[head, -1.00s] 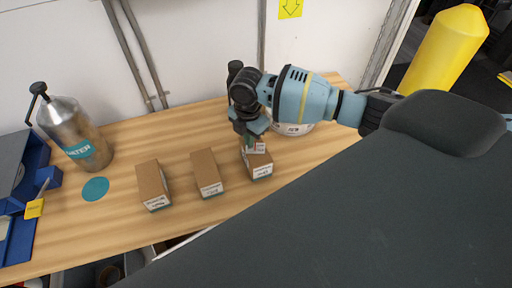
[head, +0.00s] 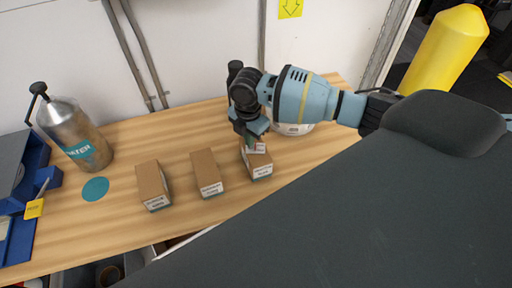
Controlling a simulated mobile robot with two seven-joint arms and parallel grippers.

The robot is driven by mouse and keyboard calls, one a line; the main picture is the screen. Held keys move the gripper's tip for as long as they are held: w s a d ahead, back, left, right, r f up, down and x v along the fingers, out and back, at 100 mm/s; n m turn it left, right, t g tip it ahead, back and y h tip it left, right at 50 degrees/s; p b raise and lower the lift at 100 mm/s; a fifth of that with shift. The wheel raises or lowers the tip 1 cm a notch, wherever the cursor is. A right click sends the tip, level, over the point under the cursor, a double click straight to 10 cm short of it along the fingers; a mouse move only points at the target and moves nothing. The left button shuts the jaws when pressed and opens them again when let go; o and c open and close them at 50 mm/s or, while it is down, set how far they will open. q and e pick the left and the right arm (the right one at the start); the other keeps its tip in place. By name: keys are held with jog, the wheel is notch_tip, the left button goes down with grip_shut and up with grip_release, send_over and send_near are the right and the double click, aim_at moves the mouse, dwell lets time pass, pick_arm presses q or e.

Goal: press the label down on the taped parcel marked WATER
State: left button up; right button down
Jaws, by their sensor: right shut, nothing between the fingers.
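Three brown parcels stand in a row on the wooden bench (head: 120,220): a left one (head: 152,182), a middle one (head: 206,172) and a right one (head: 259,165). Each has a pale printed label on its near end; the print is too small to read, so I cannot tell which says WATER. My right gripper (head: 250,143) is shut and empty, pointing down at the top of the right parcel. A small whitish label (head: 257,148) shows on that top beside the fingertips. I cannot tell whether the fingertips touch it. My left gripper is not in view.
A metal canister (head: 75,135) with a teal WATER band stands at the left, near a teal disc (head: 95,189) on the bench. Blue bins (head: 25,200) are at the far left. A white round object (head: 292,129) sits behind my right gripper.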

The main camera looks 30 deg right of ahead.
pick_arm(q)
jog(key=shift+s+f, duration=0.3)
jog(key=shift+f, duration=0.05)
pick_arm(e)
jog(key=shift+f, duration=0.9)
